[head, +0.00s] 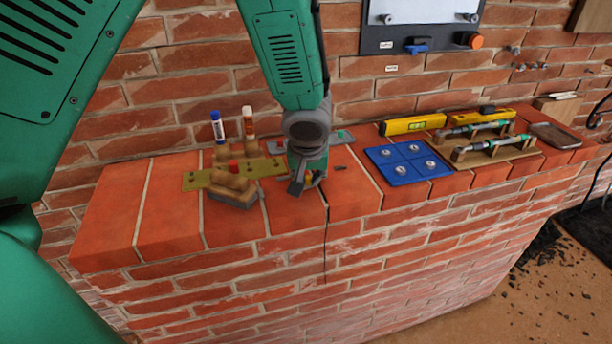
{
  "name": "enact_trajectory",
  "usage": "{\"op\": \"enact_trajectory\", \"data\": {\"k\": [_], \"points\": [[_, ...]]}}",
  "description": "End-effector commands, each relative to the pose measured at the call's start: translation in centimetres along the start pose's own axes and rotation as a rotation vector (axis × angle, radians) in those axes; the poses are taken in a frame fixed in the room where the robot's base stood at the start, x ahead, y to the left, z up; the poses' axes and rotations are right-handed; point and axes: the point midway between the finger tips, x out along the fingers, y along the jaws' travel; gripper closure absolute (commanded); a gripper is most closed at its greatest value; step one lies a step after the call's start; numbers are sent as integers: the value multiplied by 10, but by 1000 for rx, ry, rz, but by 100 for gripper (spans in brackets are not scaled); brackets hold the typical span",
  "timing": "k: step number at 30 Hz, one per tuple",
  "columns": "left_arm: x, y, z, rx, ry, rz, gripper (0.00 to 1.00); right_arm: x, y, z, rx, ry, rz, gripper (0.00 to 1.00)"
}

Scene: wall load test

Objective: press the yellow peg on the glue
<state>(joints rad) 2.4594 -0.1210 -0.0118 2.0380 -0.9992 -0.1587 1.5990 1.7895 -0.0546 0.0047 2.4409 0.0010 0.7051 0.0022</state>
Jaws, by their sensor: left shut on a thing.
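My left gripper (303,178) points down over the red brick ledge (293,208), close to its front part. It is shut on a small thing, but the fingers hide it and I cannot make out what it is. I cannot pick out a yellow peg in this view. I cannot tell a patch of glue for sure either; a small dark mark (340,168) lies on the ledge just right of the gripper. My right gripper is not in view.
Left of the gripper are a wooden-handled block (232,192), a yellow-green strip (200,180) and two upright tubes, one blue-capped (217,126). On the right lie a blue plate (407,176), a yellow level (412,124) and wooden stands (490,153). A brick wall stands behind.

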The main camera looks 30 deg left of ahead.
Motion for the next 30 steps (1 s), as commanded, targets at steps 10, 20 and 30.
{"op": "enact_trajectory", "data": {"k": [10,20,30], "points": [[1,-2,-1,-2,-2,1,100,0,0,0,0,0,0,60],[4,-7,-2,-6,-5,3,100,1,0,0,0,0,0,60],[4,-8,-3,-5,-5,4,100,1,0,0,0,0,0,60]]}}
